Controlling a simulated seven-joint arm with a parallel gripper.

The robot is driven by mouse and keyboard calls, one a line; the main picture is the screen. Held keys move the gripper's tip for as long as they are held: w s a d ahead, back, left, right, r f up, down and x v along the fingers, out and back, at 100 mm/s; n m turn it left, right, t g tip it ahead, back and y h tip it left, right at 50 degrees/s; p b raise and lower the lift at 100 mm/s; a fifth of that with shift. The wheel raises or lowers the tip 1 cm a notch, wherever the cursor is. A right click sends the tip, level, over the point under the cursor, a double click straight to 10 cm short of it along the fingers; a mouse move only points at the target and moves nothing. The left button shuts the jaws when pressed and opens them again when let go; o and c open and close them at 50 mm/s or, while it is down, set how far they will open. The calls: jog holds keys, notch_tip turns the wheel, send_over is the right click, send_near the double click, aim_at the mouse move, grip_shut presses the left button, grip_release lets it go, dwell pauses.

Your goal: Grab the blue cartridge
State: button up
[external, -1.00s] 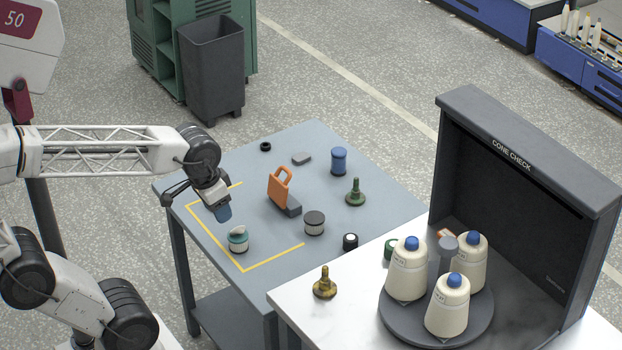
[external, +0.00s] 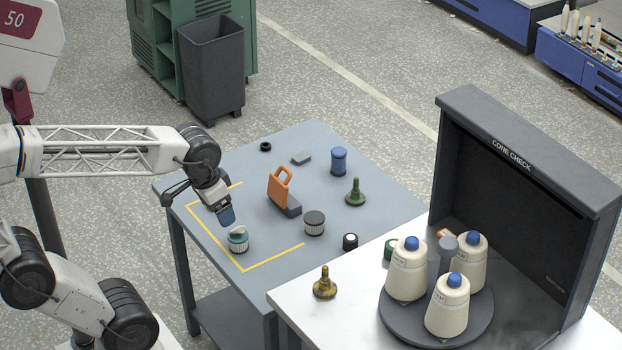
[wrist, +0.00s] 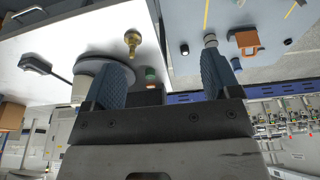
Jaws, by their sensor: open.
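The blue cartridge (external: 339,160), a short spool-like cylinder, stands upright toward the far right of the grey-blue table (external: 225,160). I cannot clearly make it out in the wrist view. My gripper (external: 227,216) is open near the table's left side, just above a teal-and-white ribbed cartridge (external: 238,241) inside the yellow corner marks. It is well left of and nearer than the blue cartridge. In the wrist view my gripper (wrist: 160,62) shows two widely spread blue fingers with nothing held between them.
A green knobbed piece (external: 355,192) stands near the blue cartridge. A white table (external: 300,312) holds a brass knob (external: 325,284) and a cone turntable (external: 393,312).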

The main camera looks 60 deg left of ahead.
jog(key=shift+w, duration=0.1)
jog(key=m+g+y, duration=0.5)
jog(key=m+y, duration=0.5)
jog(key=m, duration=0.2)
send_over(345, 158)
jog(key=s+d, duration=1)
jog(key=d, duration=0.1)
notch_tip(345, 158, down, 16)
jog(key=w+a+f+m+y, duration=0.1)
jog(key=w+a+f, duration=0.1)
jog(key=w+f, duration=0.1)
jog(key=w+a+f+m+y, duration=0.1)
jog(key=w+f, duration=0.2)
jog(key=f, duration=0.3)
jog(key=w+a+f+m+y, duration=0.1)
jog(key=w+a+f, duration=0.1)
jog(key=w+f, duration=0.2)
jog(key=shift+a+f+m, duration=0.3)
jog(key=shift+a, duration=0.05)
jog(key=shift+w+a+f+y, duration=0.25)
jog(key=shift+w+f+y, duration=0.1)
jog(key=shift+f, duration=0.25)
jog(key=shift+x, duration=1.3)
